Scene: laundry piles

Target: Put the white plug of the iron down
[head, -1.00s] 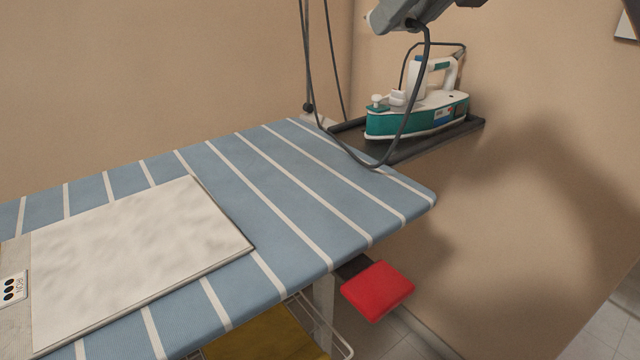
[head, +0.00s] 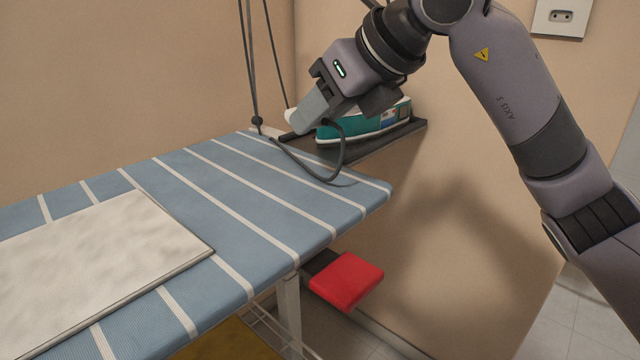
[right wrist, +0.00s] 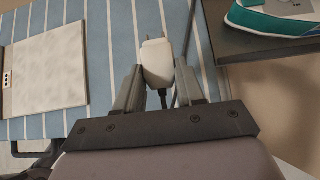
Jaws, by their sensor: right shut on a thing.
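My right gripper (head: 308,110) is shut on the white plug (right wrist: 156,62) of the iron. The plug's two pins point away from the gripper in the right wrist view, and its dark cord leaves at the gripper side. In the head view the gripper is tilted down above the far right end of the striped ironing board (head: 270,197), in front of the iron (head: 365,127). The teal and white iron stands on a dark rest, partly hidden by my gripper. Whether the plug touches the board I cannot tell. My left gripper is not in view.
The dark iron rest (head: 400,136) adjoins the board's far right corner. Cords (head: 250,70) hang by the wall. A red pad (head: 346,281) sits below the board. A socket (head: 561,16) is on the wall.

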